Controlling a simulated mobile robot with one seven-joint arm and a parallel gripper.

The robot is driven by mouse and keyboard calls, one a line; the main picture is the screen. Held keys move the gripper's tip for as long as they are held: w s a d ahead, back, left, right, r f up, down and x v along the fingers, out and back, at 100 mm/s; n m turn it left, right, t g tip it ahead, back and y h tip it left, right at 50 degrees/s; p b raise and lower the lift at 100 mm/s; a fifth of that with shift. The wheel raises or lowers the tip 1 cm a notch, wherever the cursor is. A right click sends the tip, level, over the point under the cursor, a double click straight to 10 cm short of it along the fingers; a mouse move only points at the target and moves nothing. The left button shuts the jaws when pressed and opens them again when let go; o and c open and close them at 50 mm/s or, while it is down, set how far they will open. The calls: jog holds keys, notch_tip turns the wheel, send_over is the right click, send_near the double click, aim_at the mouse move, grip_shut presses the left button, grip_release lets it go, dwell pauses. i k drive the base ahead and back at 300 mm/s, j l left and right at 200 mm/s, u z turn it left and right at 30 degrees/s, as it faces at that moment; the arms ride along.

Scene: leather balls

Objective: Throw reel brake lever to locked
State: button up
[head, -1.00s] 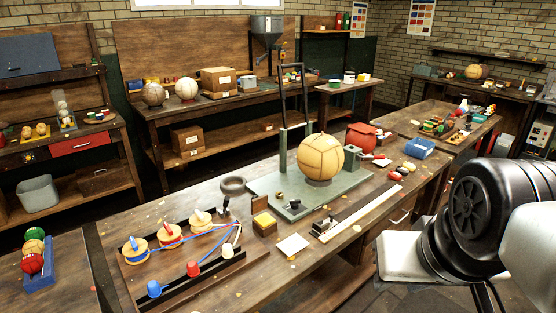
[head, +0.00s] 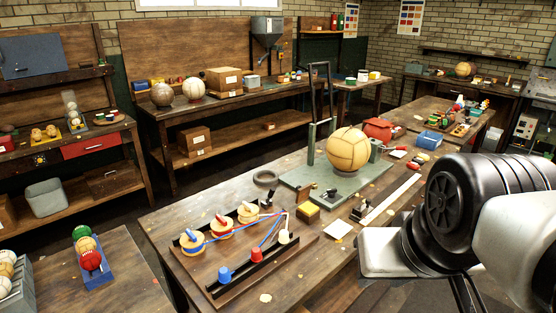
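A wooden reel board (head: 228,293) with dark rails lies on the near bench. It carries three pale reels with coloured tops: a blue-topped reel (head: 192,243), a red-topped reel (head: 221,229) and a white-topped reel (head: 248,214). Blue, red and white strands run from them toward a blue cup (head: 225,276), a red cup (head: 253,253) and a white cup (head: 285,237). A small dark upright part (head: 267,197) stands at the board's far end. I cannot tell whether it is the brake lever, or its setting.
A green press stand (head: 318,178) with a tan panelled ball (head: 348,149) stands behind the board. A yellow-topped box (head: 307,211), a dark ring (head: 265,177) and a white card (head: 338,229) lie nearby. A blue ball rack (head: 92,260) is at left.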

aim_at(270, 193)
jog(key=k+j, duration=0.1)
jog(key=j, duration=0.25)
jog(key=k+j, duration=0.1)
jog(key=j, duration=0.25)
jog(key=k+j, duration=0.1)
jog(key=j, duration=0.3)
jog(key=l+u, duration=0.1)
jog(key=u, duration=0.25)
jog(key=i+l+u, duration=0.1)
jog(key=u, duration=0.25)
jog(key=i+l+u, duration=0.1)
jog(key=l+u, duration=0.2)
jog(key=l, duration=0.25)
jog(key=l+u, duration=0.25)
jog(key=l, duration=0.3)
jog(key=l+u, duration=0.2)
jog(key=l, duration=2.65)
jog(key=i+u, duration=0.05)
